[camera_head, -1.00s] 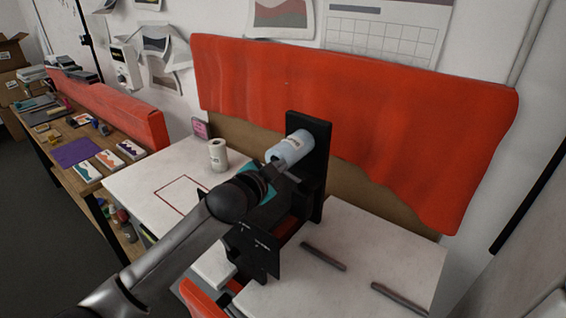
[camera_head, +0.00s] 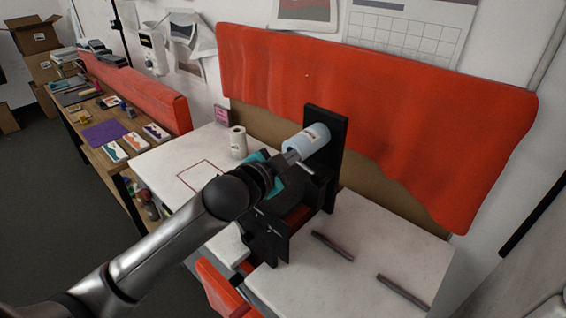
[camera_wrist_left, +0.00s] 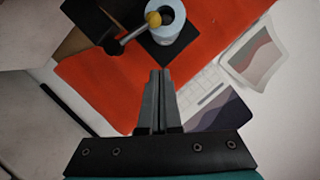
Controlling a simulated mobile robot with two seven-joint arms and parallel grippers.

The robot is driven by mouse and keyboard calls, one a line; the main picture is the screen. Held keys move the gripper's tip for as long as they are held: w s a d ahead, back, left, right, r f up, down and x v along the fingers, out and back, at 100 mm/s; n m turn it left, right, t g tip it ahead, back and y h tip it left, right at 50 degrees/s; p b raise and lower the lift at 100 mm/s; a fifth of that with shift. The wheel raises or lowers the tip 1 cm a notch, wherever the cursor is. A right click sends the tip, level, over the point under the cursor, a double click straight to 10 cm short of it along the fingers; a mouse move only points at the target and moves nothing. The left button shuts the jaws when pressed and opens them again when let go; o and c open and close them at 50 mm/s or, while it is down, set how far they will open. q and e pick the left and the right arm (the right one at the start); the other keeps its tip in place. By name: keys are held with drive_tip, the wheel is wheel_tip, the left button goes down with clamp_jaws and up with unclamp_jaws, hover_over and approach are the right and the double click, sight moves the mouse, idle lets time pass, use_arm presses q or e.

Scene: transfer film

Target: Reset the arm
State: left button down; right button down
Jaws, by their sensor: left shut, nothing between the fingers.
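My left arm comes in from the lower left in the head view. Its left gripper (camera_head: 290,157) is beside the film roll (camera_head: 310,140) on the black upright machine (camera_head: 325,155). The left wrist view shows the same gripper (camera_wrist_left: 157,72) with its fingers shut together and nothing between them. In that view the white-blue film roll (camera_wrist_left: 172,12) is near the top, apart from the fingertips, with a rod ending in a yellow knob (camera_wrist_left: 153,18) beside it. My right gripper is in neither view.
A second white roll (camera_head: 238,143) stands on the white table (camera_head: 385,240) near a red square outline. Two dark bars (camera_head: 403,292) lie on the right part. A red padded panel (camera_head: 400,110) stands behind. A wooden bench (camera_head: 95,135) with several items is at the left.

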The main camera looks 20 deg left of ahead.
use_arm(q)
drive_tip(key=shift+v, duration=1.8)
